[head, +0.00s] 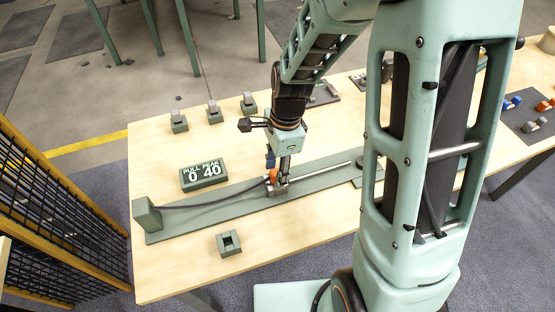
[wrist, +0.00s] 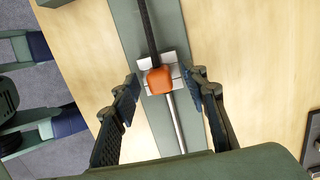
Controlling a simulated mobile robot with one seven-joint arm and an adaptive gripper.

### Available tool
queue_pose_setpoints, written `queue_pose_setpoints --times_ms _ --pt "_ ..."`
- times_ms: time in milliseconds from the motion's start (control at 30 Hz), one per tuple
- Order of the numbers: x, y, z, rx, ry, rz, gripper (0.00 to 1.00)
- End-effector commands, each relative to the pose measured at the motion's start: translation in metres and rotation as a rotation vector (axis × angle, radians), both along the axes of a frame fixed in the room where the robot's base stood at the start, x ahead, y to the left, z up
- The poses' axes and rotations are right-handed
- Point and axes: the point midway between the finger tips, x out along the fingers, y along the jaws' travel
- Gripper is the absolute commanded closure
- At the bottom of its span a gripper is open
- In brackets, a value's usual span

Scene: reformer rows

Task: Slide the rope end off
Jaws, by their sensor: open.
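The dark rope (head: 215,200) runs from a green end block (head: 147,217) at the left of a long green base to a metal block (head: 279,189) on it. Its orange end (head: 272,176) sits at this metal block. In the wrist view the orange end (wrist: 160,80) lies on the silver block (wrist: 172,66), with the rope (wrist: 150,30) leading away at the top. My gripper (wrist: 164,79) is open, its blue-padded fingers on either side of the orange end, apart from it. In the head view my gripper (head: 274,164) points down above the block and partly hides it.
A green display (head: 204,174) reading PULL 0, PEAK 40 stands behind the base. A metal rod (head: 322,170) runs right from the block. A small green socket block (head: 229,242) stands in front; several similar blocks (head: 213,111) stand behind. Dumbbells (head: 535,126) lie on a mat far right.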

Motion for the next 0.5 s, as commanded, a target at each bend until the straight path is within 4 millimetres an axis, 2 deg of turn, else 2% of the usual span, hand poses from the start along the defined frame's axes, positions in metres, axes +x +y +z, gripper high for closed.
queue_pose_setpoints --times_ms 133,400,500 --pt "-0.0006 0.0009 -0.0092 0.000 0.000 0.000 0.59" --pt "-0.0005 0.0010 -0.0103 0.000 0.000 0.000 0.59" --pt "-0.0005 0.0009 -0.0102 0.000 0.000 0.000 0.68"
